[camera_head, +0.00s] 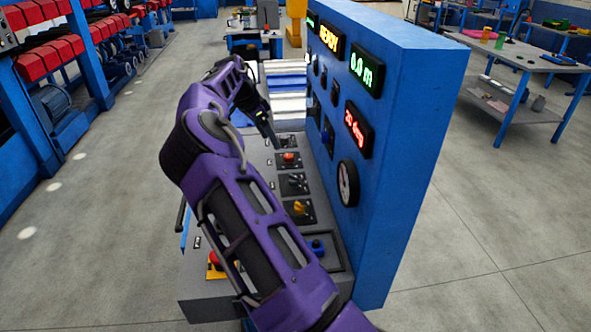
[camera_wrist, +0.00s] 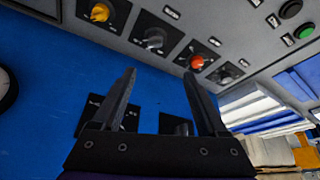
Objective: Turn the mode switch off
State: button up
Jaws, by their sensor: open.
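The console's sloped desk carries a row of controls on black plates: a yellow knob (camera_head: 300,208), a dark knob (camera_head: 294,183), a red knob (camera_head: 289,158) and a far dark control (camera_head: 287,141). In the wrist view the yellow knob (camera_wrist: 100,12), a grey knob (camera_wrist: 153,41), the red one (camera_wrist: 196,62) and another grey one (camera_wrist: 226,77) run along the top. No label is readable, so I cannot tell which is the mode switch. My gripper (camera_wrist: 160,72) is open and empty, in front of the blue panel (camera_wrist: 50,90). In the head view my gripper (camera_head: 268,132) hangs near the far controls.
The upright blue panel (camera_head: 415,130) stands right of the desk, with lit displays (camera_head: 368,72) and a round gauge (camera_head: 347,183). A blue-capped control (camera_head: 318,246) and red emergency stop (camera_head: 214,259) are at the near end. Open floor (camera_head: 100,240) lies left.

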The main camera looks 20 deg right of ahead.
aim_at(292, 176)
jog(key=shift+m, duration=0.3)
jog(key=x, duration=1.2)
jog(key=s+b+x, duration=0.1)
jog(key=x, duration=0.5)
jog(key=shift+d+f, duration=0.2)
jog(key=shift+f, duration=0.2)
grip_shut()
